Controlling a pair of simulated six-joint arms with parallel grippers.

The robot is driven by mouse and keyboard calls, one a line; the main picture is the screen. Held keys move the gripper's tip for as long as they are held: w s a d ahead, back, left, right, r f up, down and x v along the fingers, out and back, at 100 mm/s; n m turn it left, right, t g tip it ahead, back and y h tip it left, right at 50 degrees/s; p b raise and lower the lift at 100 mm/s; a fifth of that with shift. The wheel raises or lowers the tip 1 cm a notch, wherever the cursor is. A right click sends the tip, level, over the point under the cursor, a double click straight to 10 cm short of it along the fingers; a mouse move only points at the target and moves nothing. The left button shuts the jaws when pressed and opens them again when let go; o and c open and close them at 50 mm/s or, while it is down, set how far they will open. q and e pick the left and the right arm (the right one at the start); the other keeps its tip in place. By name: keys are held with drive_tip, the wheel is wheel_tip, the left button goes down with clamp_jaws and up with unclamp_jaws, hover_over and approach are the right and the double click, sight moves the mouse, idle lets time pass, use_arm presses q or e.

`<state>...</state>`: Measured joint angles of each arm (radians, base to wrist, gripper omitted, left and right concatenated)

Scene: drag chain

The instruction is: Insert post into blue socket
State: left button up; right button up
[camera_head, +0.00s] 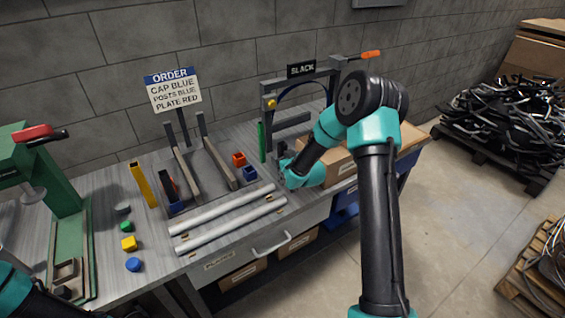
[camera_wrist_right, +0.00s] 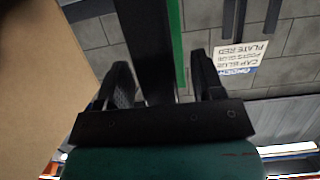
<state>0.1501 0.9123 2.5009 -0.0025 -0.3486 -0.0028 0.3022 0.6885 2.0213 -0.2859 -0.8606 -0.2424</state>
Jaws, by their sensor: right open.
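A blue socket block (camera_head: 249,173) sits on the bench beside a red-orange block (camera_head: 239,159). A thin green post (camera_head: 262,142) stands upright behind them; a green upright strip (camera_wrist_right: 176,40) shows between my fingers in the right wrist view. A yellow post (camera_head: 142,184) stands at the left of the bench. My left gripper is out of view.
Two white tubes (camera_head: 226,208) lie along the front of the bench. A grey frame with the "SLACK" sign (camera_head: 301,69) stands behind my right gripper. A cardboard box (camera_head: 340,160) is close on its right. Coloured caps (camera_head: 129,243) and a green press (camera_head: 58,180) are at left.

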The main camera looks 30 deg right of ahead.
sight(282, 151)
drive_tip(key=shift+c, duration=0.3)
drive_tip(key=c, duration=1)
drive_tip(key=shift+o, duration=0.2)
drive_tip(key=shift+r, duration=0.1)
drive_tip(key=r, duration=0.3)
drive_tip(key=shift+s+a+r, duration=0.15)
drive_tip(key=shift+s+r, duration=0.1)
drive_tip(key=s+a+r, duration=0.1)
drive_tip(key=s+a, duration=0.7)
drive_tip(key=s, duration=0.5)
drive_tip(key=shift+r, duration=0.15)
